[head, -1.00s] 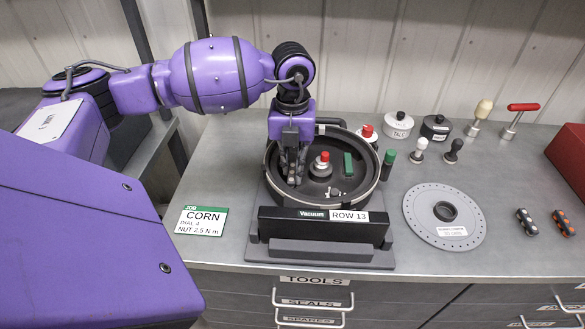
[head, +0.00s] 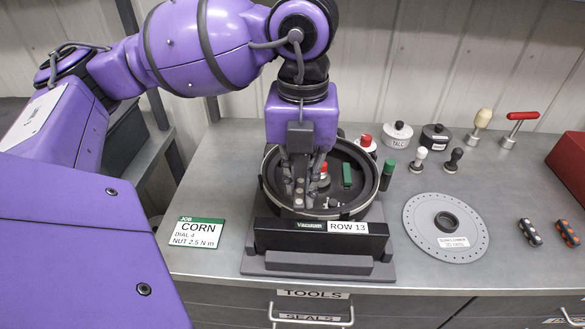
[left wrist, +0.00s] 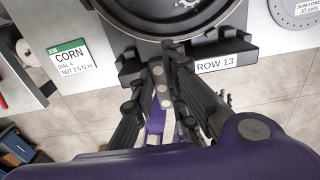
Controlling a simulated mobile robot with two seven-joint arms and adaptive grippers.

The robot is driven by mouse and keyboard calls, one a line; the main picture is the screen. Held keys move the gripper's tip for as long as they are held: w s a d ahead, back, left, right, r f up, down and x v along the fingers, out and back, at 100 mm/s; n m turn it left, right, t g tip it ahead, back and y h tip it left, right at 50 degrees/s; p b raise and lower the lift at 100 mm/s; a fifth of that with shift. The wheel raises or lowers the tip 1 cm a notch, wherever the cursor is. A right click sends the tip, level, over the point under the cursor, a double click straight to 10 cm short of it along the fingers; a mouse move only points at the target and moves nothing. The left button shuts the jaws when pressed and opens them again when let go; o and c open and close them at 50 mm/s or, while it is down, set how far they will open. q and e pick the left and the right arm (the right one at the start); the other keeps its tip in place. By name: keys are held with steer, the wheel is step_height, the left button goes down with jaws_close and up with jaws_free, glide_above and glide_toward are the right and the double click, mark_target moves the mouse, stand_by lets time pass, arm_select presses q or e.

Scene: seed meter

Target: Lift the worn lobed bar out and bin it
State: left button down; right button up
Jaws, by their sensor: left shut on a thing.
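My left gripper (head: 303,190) points down over the front part of the round black seed meter housing (head: 374,180). It is shut on a dark lobed bar with pale round spots (head: 300,186). The bar also shows between the fingers in the left wrist view (left wrist: 161,88). It seems to be held above the housing floor, but the exact gap cannot be told. The gripper hides part of the housing inside. No bin can be made out for certain. My right gripper is not in view.
Inside the housing are a red-topped knob (head: 323,170) and a green block (head: 347,175). To the right lie a grey disc (head: 420,220) and two lobed bars (head: 530,232) (head: 566,228). Canisters and handled tools stand behind. A job card (head: 197,233) lies left.

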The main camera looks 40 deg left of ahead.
mark_target(301, 187)
arm_select(q)
steer(key=shift+s+d+r, duration=0.1)
steer(key=shift+s+d, duration=0.05)
steer(key=shift+r, duration=0.1)
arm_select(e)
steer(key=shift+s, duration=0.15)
arm_select(q)
steer(key=shift+r+p, duration=0.4)
steer(key=shift+r, duration=0.2)
steer(key=shift+r+p, duration=0.3)
steer(key=shift+r, duration=0.3)
steer(key=shift+r+p, duration=0.5)
steer(key=shift+r, duration=0.45)
steer(key=shift+r+p, duration=0.3)
steer(key=shift+r, duration=0.25)
steer(key=shift+r+p, duration=0.4)
steer(key=shift+r, duration=0.3)
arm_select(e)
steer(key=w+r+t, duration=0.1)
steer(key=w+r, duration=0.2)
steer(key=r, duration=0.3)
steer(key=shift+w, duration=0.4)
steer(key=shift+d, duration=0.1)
